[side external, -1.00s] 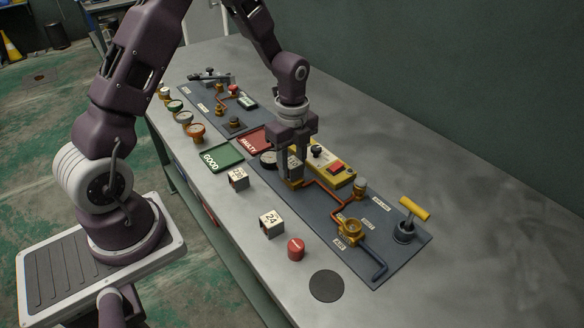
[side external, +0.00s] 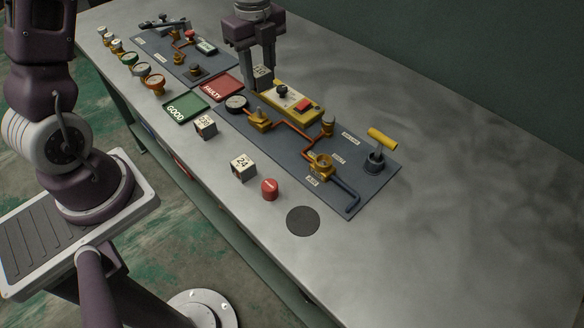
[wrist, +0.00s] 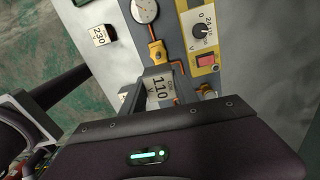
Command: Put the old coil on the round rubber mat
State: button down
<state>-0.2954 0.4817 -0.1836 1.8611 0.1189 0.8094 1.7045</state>
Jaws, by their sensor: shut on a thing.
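My gripper (side external: 258,74) is shut on the old coil (side external: 262,77), a small block. In the wrist view the coil (wrist: 161,90) reads 110 V and sits between the fingers. In the side view my gripper holds it above the panel, behind the brass valve (side external: 260,121), apparently clear of it. The round rubber mat (side external: 303,220) is a dark, bare disc on the bench near the front edge, right of the red cap. It is well to the right and nearer the camera than my gripper. The mat is not in the wrist view.
A 230 coil (side external: 205,126), a 24 coil (side external: 243,167) and a red cap (side external: 269,189) stand along the bench front. A yellow box (side external: 291,102), copper pipes and a yellow-handled tool (side external: 379,149) rise from the panel. The green GOOD tray (side external: 185,107) and red FAULTY tray (side external: 221,87) are empty.

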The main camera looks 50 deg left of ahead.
jog(key=s+d+f+m, duration=0.1)
jog(key=s+d+m, duration=0.1)
jog(key=d+m, duration=0.35)
jog(key=s+d+f+m, duration=0.1)
jog(key=s+d+m, duration=0.15)
jog(key=d, duration=0.65)
jog(key=m, duration=0.9)
send_over(303, 220)
notch_tip(303, 220, down, 10)
jog(key=shift+s+f, duration=0.1)
jog(key=shift+f, duration=0.4)
jog(key=c, duration=0.9)
grip_release()
jog(key=shift+f, duration=0.1)
